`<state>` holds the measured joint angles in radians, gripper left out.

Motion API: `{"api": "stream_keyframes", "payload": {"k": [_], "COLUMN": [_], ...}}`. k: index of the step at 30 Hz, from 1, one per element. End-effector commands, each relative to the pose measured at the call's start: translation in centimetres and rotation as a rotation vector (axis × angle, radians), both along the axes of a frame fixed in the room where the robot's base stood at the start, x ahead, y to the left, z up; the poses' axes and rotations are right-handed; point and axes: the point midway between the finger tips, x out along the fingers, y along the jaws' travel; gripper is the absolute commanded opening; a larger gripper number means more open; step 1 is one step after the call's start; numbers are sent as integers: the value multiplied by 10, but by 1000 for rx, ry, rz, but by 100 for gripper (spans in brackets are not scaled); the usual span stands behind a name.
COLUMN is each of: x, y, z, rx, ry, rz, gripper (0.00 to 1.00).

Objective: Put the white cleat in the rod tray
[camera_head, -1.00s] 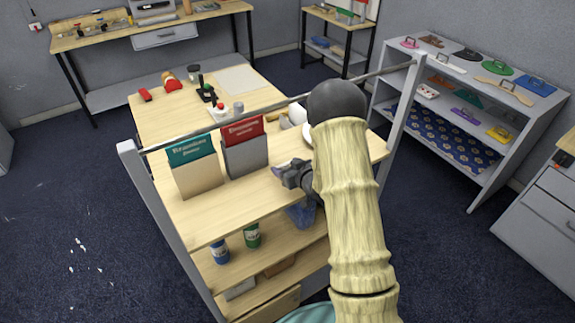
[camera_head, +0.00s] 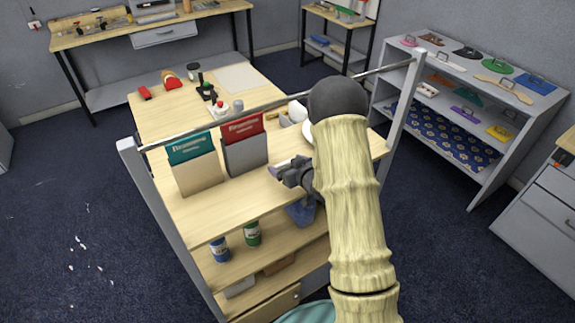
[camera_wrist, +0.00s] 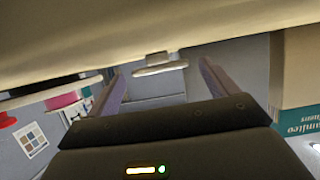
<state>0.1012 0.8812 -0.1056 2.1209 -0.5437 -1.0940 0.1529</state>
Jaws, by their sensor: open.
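My gripper (camera_head: 280,171) hangs over the near right part of the long table (camera_head: 222,207), right of two upright boxes. In the wrist view my gripper (camera_wrist: 160,85) has its two purple fingers spread, with nothing held between them. A small pale cleat-like piece (camera_wrist: 160,69) shows between and beyond the fingertips, against the table surface; it looks like the white cleat. I cannot make it out in the head view, where my arm and gripper cover that area. A small pale tray (camera_head: 286,122) farther back may be the rod tray, but it is partly hidden.
A teal-topped box (camera_head: 194,165) and a red-topped box (camera_head: 244,147) stand left of my gripper. The teal one also shows at the wrist view's right edge (camera_wrist: 300,90). A metal rail (camera_head: 240,117) crosses above the table. The table's near left surface is clear.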

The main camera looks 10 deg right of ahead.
Motion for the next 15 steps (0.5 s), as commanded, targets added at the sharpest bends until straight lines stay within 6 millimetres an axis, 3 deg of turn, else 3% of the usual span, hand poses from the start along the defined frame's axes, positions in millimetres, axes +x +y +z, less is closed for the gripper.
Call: {"api": "stream_keyframes", "payload": {"k": [15], "x": [-80], "y": [-27], "z": [32], "rx": [-1], "ry": [-1], "rz": [-5], "gripper": [86]}}
